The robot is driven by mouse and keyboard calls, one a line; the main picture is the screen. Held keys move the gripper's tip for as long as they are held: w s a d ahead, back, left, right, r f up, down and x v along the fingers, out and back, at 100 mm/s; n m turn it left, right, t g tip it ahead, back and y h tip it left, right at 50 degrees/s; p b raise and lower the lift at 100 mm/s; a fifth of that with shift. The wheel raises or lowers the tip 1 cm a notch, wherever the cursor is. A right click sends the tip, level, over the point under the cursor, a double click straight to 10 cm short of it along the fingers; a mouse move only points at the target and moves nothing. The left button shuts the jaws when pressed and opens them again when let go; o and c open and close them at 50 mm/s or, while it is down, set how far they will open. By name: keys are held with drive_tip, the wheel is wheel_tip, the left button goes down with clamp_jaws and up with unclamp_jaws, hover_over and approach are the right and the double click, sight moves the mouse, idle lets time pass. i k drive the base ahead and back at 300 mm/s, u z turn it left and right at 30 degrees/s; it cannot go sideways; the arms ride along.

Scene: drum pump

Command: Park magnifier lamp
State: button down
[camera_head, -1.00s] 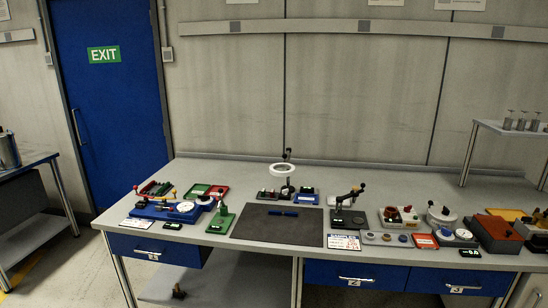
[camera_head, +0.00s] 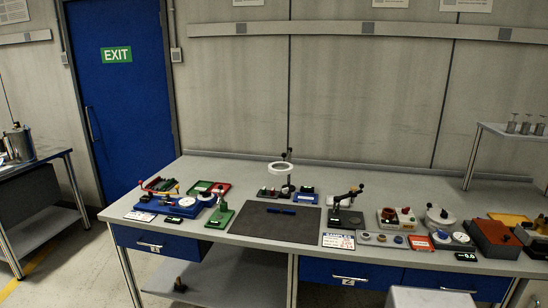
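The magnifier lamp (camera_head: 282,168) stands near the middle of the workbench, behind the dark mat. Its white ring head is level on a dark upright arm with a black knob at the top. Its foot stands among small items, and part of it is hidden by them. My gripper is not in view. A pale grey shape (camera_head: 430,298) shows at the bottom edge, and I cannot tell what it is.
The dark mat (camera_head: 260,230) carries a small blue item. A green stand (camera_head: 220,217) and blue gauge device (camera_head: 180,206) are left of it; a black stand (camera_head: 345,215) and several instruments are right. The back of the bench (camera_head: 400,185) is clear. A side table (camera_head: 45,158) stands left.

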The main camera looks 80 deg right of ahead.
sight(280, 172)
drive_tip(key=u, duration=0.25)
drive_tip(key=k, duration=1.7)
drive_tip(key=z, duration=1.35)
drive_tip(key=i, duration=0.85)
drive_tip(key=u, duration=0.1)
